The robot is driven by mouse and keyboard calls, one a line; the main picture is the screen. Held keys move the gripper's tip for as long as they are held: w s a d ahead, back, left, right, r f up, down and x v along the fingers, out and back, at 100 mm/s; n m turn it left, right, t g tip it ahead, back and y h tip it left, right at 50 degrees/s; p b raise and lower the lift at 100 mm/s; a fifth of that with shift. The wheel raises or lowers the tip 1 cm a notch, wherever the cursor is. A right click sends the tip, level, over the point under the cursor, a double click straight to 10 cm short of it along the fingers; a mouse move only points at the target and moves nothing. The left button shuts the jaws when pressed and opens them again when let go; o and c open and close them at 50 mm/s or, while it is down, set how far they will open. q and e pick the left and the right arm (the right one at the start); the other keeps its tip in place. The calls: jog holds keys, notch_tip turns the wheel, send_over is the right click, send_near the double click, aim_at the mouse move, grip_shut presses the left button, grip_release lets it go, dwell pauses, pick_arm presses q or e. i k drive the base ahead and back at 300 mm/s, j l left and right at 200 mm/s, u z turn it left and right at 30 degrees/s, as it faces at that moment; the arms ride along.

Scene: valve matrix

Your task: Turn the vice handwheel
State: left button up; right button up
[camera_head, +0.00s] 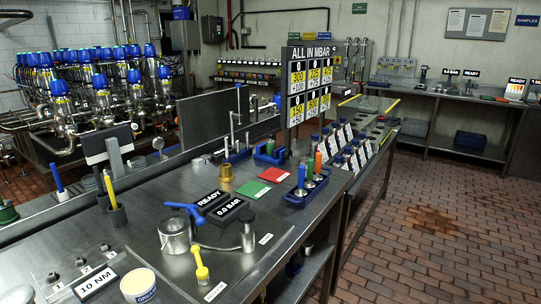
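Neither of my grippers is in view. I cannot pick out the vice handwheel with certainty. On the near bench (225,270) stands a short steel cylinder (175,240), with a blue handle-like part (186,208) above and beside it. Whether that blue part is joined to the cylinder is too small to tell. A small steel upright fitting (248,232) and a yellow-topped tool (201,265) stand to its right.
A white tub (140,287) stands at the front left. A blue tray (305,190) holds bottles. Blue-capped valves (85,85) fill the back left. The brick floor (430,230) at right is clear.

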aim_at(289, 154)
jog(key=z, duration=1)
jog(key=i+l, duration=0.15)
jog(key=i, duration=1.95)
jog(key=i+l+z, duration=0.1)
jog(key=i, duration=2)
jog(key=i+u, duration=0.1)
jog(key=u, duration=0.75)
jog(key=i+l+u, duration=0.15)
jog(key=u, duration=0.3)
jog(key=l+u, duration=0.1)
jog(key=u, duration=0.3)
jog(key=i+l+u, duration=0.1)
jog(key=u, duration=0.35)
